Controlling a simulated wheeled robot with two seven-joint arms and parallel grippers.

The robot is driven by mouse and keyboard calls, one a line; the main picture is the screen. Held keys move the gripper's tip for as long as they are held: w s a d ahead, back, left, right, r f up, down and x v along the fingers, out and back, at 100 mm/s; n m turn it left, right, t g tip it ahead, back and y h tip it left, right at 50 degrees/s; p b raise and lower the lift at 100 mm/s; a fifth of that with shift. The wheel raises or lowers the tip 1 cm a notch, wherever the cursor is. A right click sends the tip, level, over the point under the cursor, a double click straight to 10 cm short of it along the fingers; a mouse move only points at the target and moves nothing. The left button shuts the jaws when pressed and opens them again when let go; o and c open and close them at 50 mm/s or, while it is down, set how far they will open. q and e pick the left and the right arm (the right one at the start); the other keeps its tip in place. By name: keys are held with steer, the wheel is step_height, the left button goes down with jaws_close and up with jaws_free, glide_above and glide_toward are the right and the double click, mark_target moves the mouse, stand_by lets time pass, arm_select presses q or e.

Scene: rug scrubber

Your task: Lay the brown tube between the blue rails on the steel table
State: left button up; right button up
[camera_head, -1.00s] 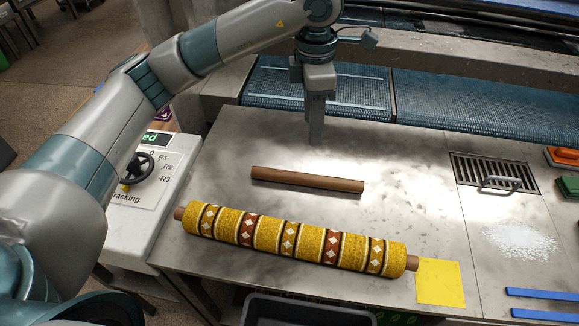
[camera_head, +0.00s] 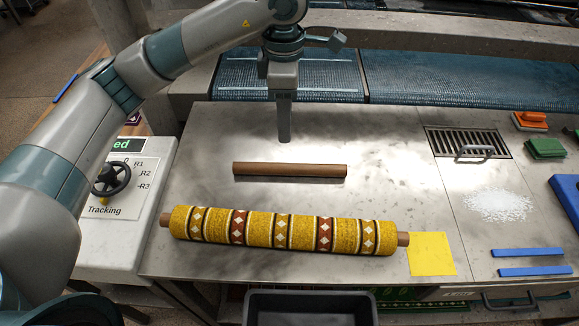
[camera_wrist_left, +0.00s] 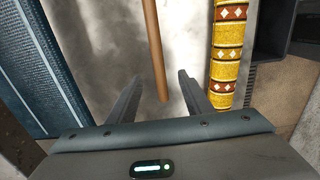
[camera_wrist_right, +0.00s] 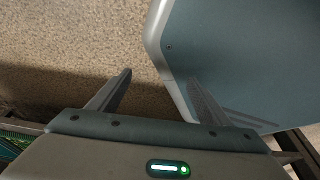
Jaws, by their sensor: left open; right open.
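The brown tube (camera_head: 290,170) lies bare on the steel table (camera_head: 385,190), behind the rolled yellow rug. My left gripper (camera_head: 284,138) hangs beyond the tube, pointing down, apart from it in the head view. In the left wrist view the open fingers (camera_wrist_left: 155,92) stand either side of the tube's near end (camera_wrist_left: 160,85), with nothing gripped. The two blue rails (camera_head: 530,261) lie parallel at the table's right front, with a narrow gap between them and nothing in it. My right gripper (camera_wrist_right: 160,90) is open and empty over the floor, seen only in its own wrist view.
The patterned yellow rug roll (camera_head: 283,231) lies along the front, with a yellow sheet (camera_head: 432,254) at its right. A drain grate (camera_head: 467,143), white powder (camera_head: 497,205), brushes (camera_head: 545,148) and a blue tray (camera_head: 568,198) are at right. A dark bin (camera_head: 310,308) stands below the front edge.

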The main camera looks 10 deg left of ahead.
arm_select(q)
steer(key=p, duration=0.2)
glide_above(290, 165)
step_height(290, 165, down, 6)
steer(key=f, duration=0.1)
steer(key=f+p, duration=0.1)
steer(key=f, duration=0.1)
steer(key=shift+s+a+f, duration=0.25)
steer(key=shift+s+a, duration=0.15)
steer(key=shift+f, duration=0.45)
arm_select(e)
steer(key=s+d+r+g, duration=0.1)
steer(key=s+d+g, duration=0.1)
steer(key=s, duration=0.5)
steer(key=shift+s+d+r+h, duration=0.25)
steer(key=shift+d+r+h, duration=0.05)
steer(key=shift+d, duration=0.1)
arm_select(q)
steer(key=shift+w+d+f+p, duration=0.15)
steer(key=shift+f+p, duration=0.25)
steer(key=shift+p, duration=0.15)
steer(key=shift+w+d+f+p, duration=0.1)
steer(key=shift+f+p, duration=0.3)
steer(key=shift+p, duration=0.1)
step_height(290, 165, down, 2)
steer(key=shift+w+d+f+p, duration=0.1)
steer(key=shift+p, duration=0.45)
steer(key=shift+f, duration=0.7)
arm_select(e)
step_height(290, 165, up, 3)
